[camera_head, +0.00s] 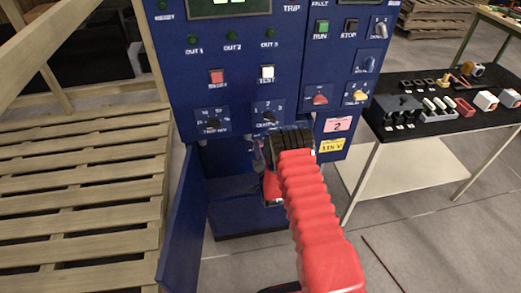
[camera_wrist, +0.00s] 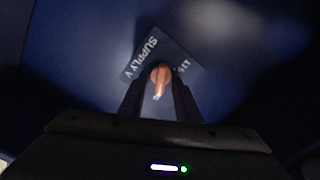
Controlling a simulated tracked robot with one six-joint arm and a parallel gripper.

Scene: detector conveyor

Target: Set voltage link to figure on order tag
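The voltage link (camera_wrist: 160,76) is a copper-coloured knob-like piece on a blue panel in the wrist view. Its narrow pale end points down in that view. The label beside it (camera_wrist: 149,57) reads "SUPPLY V", and a partly hidden figure starting "11" stands to its right. My gripper (camera_wrist: 160,80) is open, with one black finger on each side of the link; I cannot tell whether they touch it. In the head view my gripper (camera_head: 265,160) is at the cabinet's lower part and hides the link. A yellow tag (camera_head: 331,145) reads "115 V".
The blue cabinet (camera_head: 215,90) carries buttons, lamps and knobs above my gripper. A pink tag (camera_head: 338,124) shows "2". A blue door (camera_head: 180,225) stands open at left, beside wooden pallets (camera_head: 80,190). A black-topped table (camera_head: 440,135) with parts stands at right.

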